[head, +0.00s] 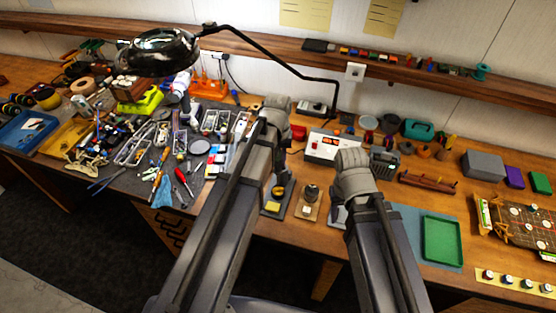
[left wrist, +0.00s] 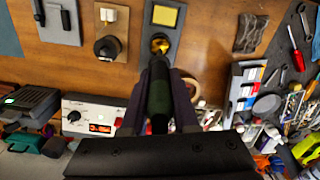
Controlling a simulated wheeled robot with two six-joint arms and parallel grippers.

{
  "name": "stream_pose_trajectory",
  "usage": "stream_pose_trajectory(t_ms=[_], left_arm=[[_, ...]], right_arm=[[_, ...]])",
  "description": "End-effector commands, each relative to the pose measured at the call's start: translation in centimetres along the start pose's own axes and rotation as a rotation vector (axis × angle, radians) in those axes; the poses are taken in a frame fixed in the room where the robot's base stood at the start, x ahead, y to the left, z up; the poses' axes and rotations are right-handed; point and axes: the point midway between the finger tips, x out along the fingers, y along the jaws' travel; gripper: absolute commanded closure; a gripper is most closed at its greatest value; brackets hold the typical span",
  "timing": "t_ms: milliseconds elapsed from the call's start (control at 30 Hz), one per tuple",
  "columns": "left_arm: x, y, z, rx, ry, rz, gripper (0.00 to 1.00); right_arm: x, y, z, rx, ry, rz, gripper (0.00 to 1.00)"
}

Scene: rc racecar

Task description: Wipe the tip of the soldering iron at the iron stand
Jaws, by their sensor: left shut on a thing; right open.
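The soldering iron (left wrist: 158,92) has a dark green handle and is held between the dark fingers of my left gripper (left wrist: 158,118), which is shut on it. It points at the iron stand (left wrist: 150,28), a grey plate with a yellow sponge (left wrist: 165,16) and a round brassy part (left wrist: 160,45). The iron's tip is hard to make out near that brassy part; I cannot tell whether it touches. In the head view the iron stand (head: 288,186) is beside my left arm, which hides the iron. My right gripper (head: 352,180) is open, its fingers mostly hidden, above the bench.
A white soldering station (head: 325,147) with a red display stands behind the iron stand. A small wooden block with a dark knob (head: 310,192) is next to the stand. Cluttered tools lie left on a dark mat. A green tray (head: 442,240) lies right. A lamp (head: 160,52) overhangs the left.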

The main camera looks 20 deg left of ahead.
Motion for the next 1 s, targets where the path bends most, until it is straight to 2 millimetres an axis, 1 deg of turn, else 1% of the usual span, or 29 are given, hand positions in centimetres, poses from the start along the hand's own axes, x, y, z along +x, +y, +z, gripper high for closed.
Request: stream_pose_trajectory(t_ms=[267, 733, 1000], left_arm=[[0.1, 0.0, 0.0, 0.000, 0.000, 0.000, 1.00], [1.0, 0.0, 0.0, 0.000, 0.000, 0.000, 1.00], [1.0, 0.0, 0.0, 0.000, 0.000, 0.000, 1.00]], right_arm=[[0.1, 0.0, 0.0, 0.000, 0.000, 0.000, 0.50], [1.0, -0.1, -0.1, 0.000, 0.000, 0.000, 0.50], [1.0, -0.1, -0.1, 0.000, 0.000, 0.000, 0.50]])
